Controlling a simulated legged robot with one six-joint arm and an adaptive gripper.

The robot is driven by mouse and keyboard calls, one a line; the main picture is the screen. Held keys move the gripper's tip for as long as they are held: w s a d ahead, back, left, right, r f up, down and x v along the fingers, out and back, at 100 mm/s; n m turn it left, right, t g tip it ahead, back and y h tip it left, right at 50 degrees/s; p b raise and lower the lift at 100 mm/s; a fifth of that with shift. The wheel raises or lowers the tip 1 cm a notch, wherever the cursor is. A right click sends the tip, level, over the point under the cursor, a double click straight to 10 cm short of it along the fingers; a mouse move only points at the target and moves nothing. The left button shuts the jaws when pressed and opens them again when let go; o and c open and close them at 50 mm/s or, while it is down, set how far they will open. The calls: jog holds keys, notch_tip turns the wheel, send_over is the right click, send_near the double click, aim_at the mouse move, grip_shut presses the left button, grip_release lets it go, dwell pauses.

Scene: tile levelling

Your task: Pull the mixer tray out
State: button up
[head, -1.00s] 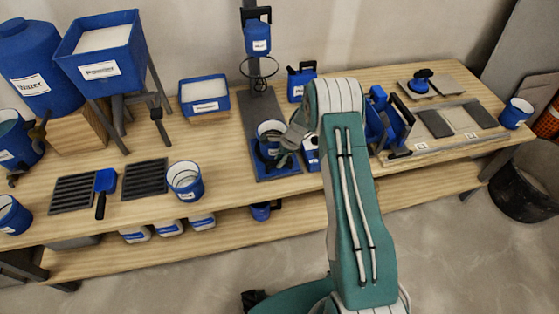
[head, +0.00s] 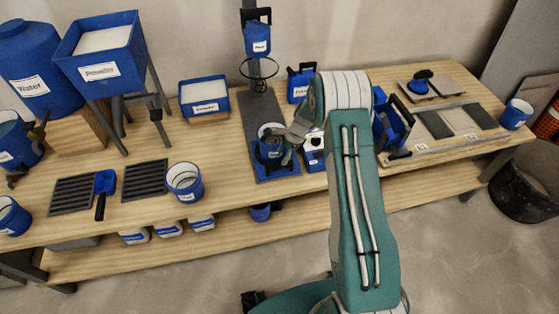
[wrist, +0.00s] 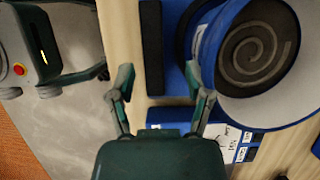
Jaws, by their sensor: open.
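The blue mixer tray (head: 265,174) lies at the foot of the mixer stand on the bench, with a bucket (head: 268,129) on it. In the wrist view, the blue tray (wrist: 177,60) has a dark bar (wrist: 152,45) along its near edge, likely its handle. The bucket (wrist: 202,45) holds grey mix with a spiral mark. My gripper (head: 277,154) is open and empty over the tray's front, partly hiding tray and bucket. In the wrist view, my gripper (wrist: 160,75) has its fingers apart, with the bar's end between them in the picture. Contact cannot be told.
The mixer column (head: 256,105) with a ring and a blue head stands behind the tray. A blue jug (head: 301,82) stands behind. Bare bench lies left of the tray, towards a bucket (head: 185,182).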

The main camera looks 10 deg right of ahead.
jog(key=v, duration=0.8)
jog(key=shift+d+r, duration=0.1)
jog(key=shift+r, duration=0.05)
jog(key=s+a+r+n+t+h, duration=0.15)
jog(key=s+r+n, duration=0.35)
jog(key=r, duration=0.7)
jog(key=s+a+r+n+t+h, duration=0.15)
jog(key=s+r+n, duration=0.25)
jog(key=s+r, duration=0.6)
jog(key=s+r+n+t, duration=0.1)
jog(key=s+r+n, duration=0.1)
jog(key=s, duration=0.4)
jog(key=s+a+r+n+h, duration=0.1)
jog(key=s+r+n, duration=0.2)
jog(key=s, duration=0.3)
jog(key=s+a+r+n+t, duration=0.1)
jog(key=s+r+n, duration=0.1)
jog(key=s+n, duration=0.2)
jog(key=s, duration=0.3)
jog(key=shift+r+t, duration=0.3)
jog(key=shift+r, duration=0.05)
